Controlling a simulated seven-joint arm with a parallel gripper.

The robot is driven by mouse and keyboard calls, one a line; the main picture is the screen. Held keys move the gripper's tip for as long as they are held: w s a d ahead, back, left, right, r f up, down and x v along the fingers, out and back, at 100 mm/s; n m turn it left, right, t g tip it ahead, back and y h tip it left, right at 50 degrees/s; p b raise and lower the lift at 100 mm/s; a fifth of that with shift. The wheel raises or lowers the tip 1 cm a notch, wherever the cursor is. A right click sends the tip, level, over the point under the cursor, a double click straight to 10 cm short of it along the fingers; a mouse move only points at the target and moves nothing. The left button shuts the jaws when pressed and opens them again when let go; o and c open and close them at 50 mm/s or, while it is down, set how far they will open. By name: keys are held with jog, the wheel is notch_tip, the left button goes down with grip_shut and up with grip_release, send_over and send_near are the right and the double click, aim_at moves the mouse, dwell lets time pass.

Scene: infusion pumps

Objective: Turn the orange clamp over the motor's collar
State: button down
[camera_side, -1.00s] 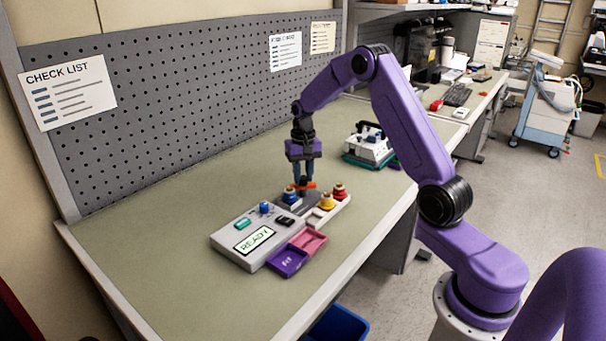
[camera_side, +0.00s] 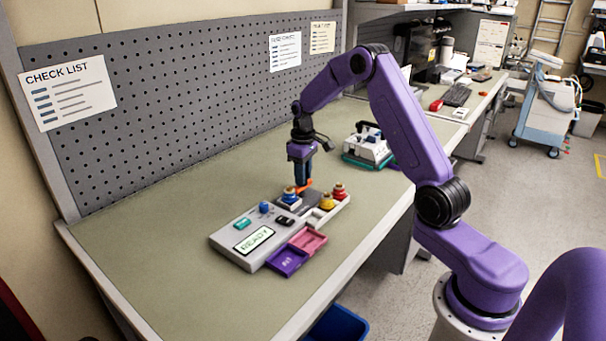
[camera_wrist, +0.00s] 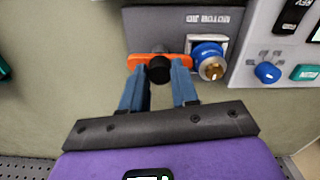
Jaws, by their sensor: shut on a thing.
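My gripper (camera_wrist: 160,74) is shut on the clamp, with one blue finger on each side of the knob. In the side view my gripper (camera_side: 303,185) points straight down at the unit. The clamp's right end reaches close to a blue collar (camera_wrist: 207,50) with a brass centre; I cannot tell if they touch. The collar sits on a dark panel (camera_wrist: 150,22) with lettering. In the side view the clamp (camera_side: 308,184) is partly hidden by the fingers.
The pump console (camera_side: 232,246) shows READY on its screen. Yellow (camera_side: 327,203) and red (camera_side: 339,191) capped parts stand right of my gripper. Purple (camera_side: 287,261) and pink (camera_side: 309,240) trays lie in front. The bench left of the console is clear.

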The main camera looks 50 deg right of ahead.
dwell(0.6)
jog(key=c, duration=0.8)
grip_release()
jog(key=shift+c, duration=0.2)
notch_tip(320, 180, up, 18)
jog(key=shift+f, duration=0.25)
